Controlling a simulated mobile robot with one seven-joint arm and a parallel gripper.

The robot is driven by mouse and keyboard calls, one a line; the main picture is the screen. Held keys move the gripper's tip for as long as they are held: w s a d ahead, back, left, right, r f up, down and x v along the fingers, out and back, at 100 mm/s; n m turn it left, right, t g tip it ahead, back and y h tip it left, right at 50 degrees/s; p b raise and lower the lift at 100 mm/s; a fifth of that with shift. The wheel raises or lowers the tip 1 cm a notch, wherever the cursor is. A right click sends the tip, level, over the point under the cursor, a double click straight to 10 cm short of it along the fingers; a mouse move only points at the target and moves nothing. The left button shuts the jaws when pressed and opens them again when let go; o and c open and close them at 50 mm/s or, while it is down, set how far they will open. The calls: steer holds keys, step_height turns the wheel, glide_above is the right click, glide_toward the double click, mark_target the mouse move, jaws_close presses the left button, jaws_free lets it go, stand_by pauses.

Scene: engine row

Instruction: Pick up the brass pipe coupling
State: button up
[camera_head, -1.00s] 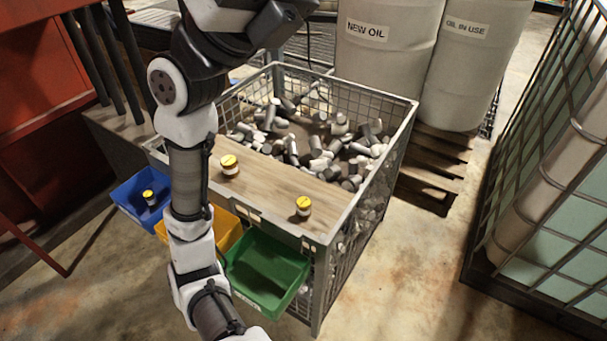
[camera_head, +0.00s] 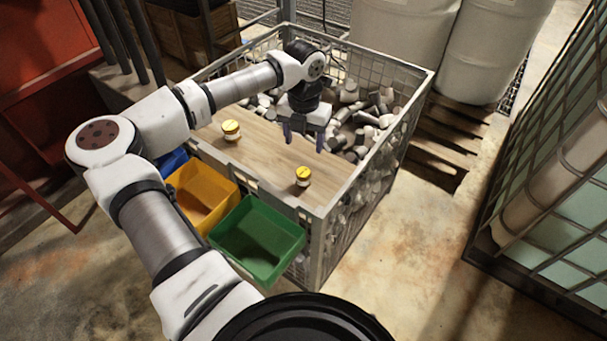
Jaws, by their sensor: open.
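My gripper (camera_head: 304,140) is open, fingers pointing down, above the board's far edge. It is to the right of the left piece and beyond the right piece, touching neither. Nothing shows between its fingers.
The board lies across a wire mesh crate (camera_head: 424,90) filled with grey and white cylinders (camera_head: 370,118). A yellow bin (camera_head: 203,190), a green bin (camera_head: 258,240) and a partly hidden blue bin (camera_head: 172,162) hang in front. White drums (camera_head: 490,45) stand behind.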

mark_target(304, 172)
step_height(304, 172, down, 8)
steer(key=shift+s+p, duration=0.1)
steer(key=shift+p, duration=0.65)
steer(key=shift+s+f+p, duration=0.15)
steer(key=shift+f+p, duration=0.4)
steer(key=shift+f, duration=0.85)
steer(key=shift+s+f+p, duration=0.15)
steer(key=shift+f+p, duration=0.35)
steer(key=shift+f, duration=0.85)
steer(key=shift+c, duration=0.2)
steer(key=c, duration=1.1)
steer(key=shift+r, duration=0.1)
step_height(304, 172, up, 20)
steer(key=b, duration=0.4)
steer(key=shift+a, duration=0.1)
